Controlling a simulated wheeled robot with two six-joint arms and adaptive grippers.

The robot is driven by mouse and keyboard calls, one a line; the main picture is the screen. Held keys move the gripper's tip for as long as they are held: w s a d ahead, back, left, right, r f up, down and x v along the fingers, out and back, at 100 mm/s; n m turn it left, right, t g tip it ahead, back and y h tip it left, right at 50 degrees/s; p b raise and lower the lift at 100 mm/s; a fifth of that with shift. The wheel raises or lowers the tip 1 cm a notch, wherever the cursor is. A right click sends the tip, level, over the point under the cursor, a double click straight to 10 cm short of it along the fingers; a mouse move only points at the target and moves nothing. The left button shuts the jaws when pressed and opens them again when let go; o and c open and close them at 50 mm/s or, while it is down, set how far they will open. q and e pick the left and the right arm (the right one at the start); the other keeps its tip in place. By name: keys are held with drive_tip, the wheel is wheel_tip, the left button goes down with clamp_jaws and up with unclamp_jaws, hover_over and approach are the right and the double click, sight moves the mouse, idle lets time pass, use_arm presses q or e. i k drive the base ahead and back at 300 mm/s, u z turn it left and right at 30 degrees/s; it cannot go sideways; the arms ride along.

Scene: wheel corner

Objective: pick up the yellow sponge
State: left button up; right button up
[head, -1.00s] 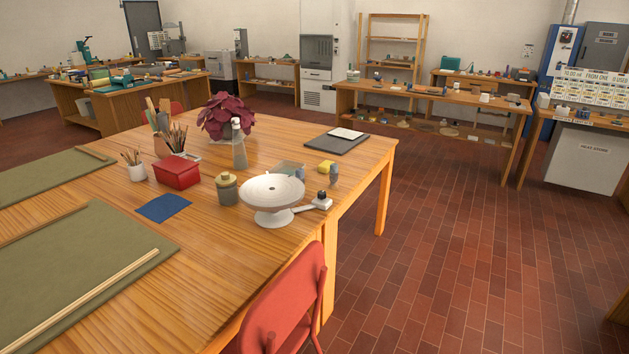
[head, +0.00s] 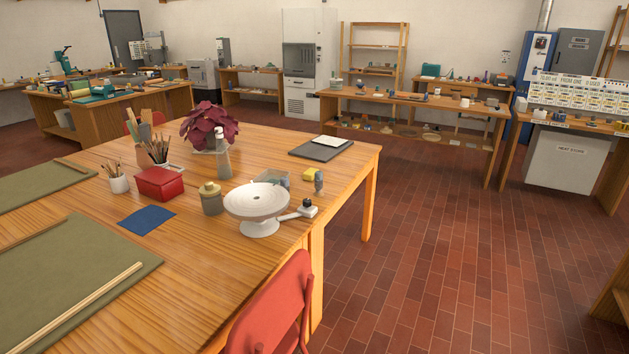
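The yellow sponge (head: 311,174) lies on the large wooden table (head: 345,180), near its right edge. It sits behind the white pedestal dish (head: 257,203) and next to a small grey-blue bottle (head: 319,184). A clear grey box (head: 273,180) stands to its left. Neither of my grippers is in view.
A red chair (head: 273,305) stands at the table's near right side. A dark board with paper (head: 321,148), a red box (head: 160,183), a lidded jar (head: 211,198) and a plant (head: 209,125) are on the table. The tiled floor (head: 430,240) to the right is clear.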

sight(309, 175)
drive_tip(key=z, duration=0.05)
drive_tip(key=k, duration=1.15)
drive_tip(key=u, duration=0.65)
drive_tip(key=i, duration=1.55)
drive_tip(key=z, duration=0.85)
drive_tip(key=k, duration=0.45)
drive_tip(key=z, duration=1.1)
drive_tip(key=i, duration=1.8)
